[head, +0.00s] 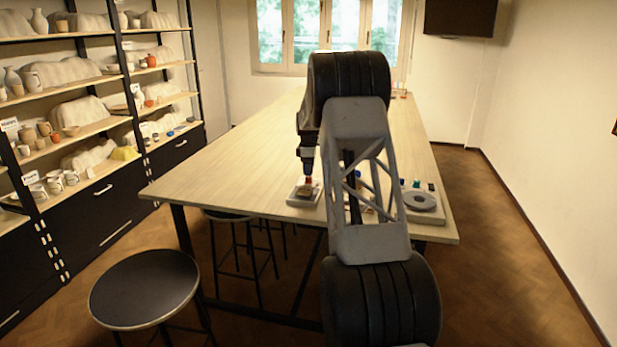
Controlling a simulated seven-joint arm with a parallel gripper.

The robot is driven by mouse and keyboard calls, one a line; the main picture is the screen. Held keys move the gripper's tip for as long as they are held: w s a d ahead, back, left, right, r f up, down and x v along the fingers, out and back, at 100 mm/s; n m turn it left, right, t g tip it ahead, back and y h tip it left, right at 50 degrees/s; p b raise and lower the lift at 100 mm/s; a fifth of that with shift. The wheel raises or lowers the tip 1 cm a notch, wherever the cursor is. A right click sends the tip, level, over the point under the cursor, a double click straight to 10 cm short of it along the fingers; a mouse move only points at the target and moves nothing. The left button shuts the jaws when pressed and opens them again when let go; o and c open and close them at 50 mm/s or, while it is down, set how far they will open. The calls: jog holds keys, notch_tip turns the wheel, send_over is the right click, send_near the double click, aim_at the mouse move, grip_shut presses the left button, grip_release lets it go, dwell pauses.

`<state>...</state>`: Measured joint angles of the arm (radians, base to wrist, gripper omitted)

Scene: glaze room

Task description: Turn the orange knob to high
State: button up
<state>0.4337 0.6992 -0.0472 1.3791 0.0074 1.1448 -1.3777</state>
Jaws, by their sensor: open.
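My gripper (307,168) points down at the near part of the long table, just above a small pale box-like unit (304,199). It is small and dark in the head view, and the gap between its fingers is hard to make out. A small red-orange piece (308,181) shows right below the gripper, on or over the unit; it may be the orange knob. I cannot tell whether the fingers touch it, and no pointer or high mark can be read.
The wooden table (250,150) is mostly clear. A grey unit with a round disc (420,201) stands to the right; my arm partly hides items between. A black stool (144,288) stands at the front left. Shelves of pottery (80,130) line the left wall.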

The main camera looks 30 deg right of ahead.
aim_at(309, 177)
jog(key=shift+f, duration=1.85)
jog(key=shift+c, duration=0.4)
jog(key=c, duration=0.8)
jog(key=shift+c, duration=0.2)
